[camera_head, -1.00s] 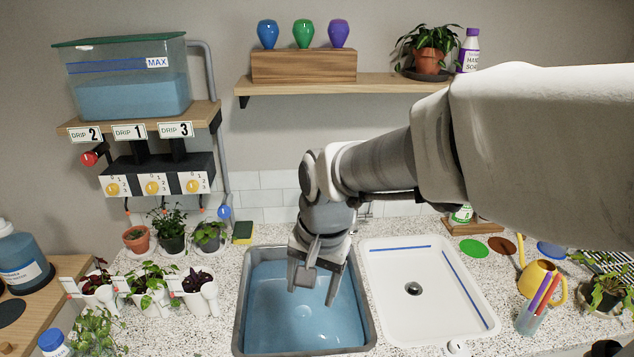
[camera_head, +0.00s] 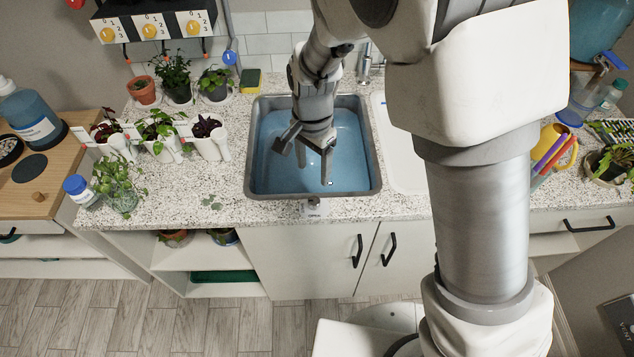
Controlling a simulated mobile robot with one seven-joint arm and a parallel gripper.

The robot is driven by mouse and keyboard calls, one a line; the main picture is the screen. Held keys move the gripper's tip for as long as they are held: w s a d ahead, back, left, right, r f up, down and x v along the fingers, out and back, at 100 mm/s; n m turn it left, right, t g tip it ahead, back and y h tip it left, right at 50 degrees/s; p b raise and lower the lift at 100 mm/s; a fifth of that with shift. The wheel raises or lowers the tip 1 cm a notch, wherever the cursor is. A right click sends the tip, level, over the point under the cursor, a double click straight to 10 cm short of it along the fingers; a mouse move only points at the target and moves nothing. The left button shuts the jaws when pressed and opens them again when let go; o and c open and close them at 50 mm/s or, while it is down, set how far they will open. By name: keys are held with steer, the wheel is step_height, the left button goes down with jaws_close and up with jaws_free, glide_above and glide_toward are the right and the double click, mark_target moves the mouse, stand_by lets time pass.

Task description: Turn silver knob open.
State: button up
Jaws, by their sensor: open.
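My gripper (camera_head: 302,164) is open and empty, pointing down over the water-filled sink (camera_head: 254,178). A small pale, silvery knob-like piece (camera_head: 315,208) with a tiny label sits at the front edge of this sink, below my gripper in the picture. The label is too small to read, and whether the piece is turned open cannot be told. My gripper is apart from it. A silver tap (camera_head: 366,62) stands behind the sink, partly hidden by my arm.
The white basin (camera_head: 398,155) at right is mostly hidden by my arm. Small potted plants (camera_head: 160,130) stand left of the sink. A yellow-green sponge (camera_head: 251,80) lies behind it. The speckled counter (camera_head: 235,205) before the sink is mostly clear.

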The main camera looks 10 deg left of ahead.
mark_target(314, 200)
step_height(314, 200, down, 12)
steer(key=shift+r, duration=0.1)
stand_by(0.4)
jaws_close()
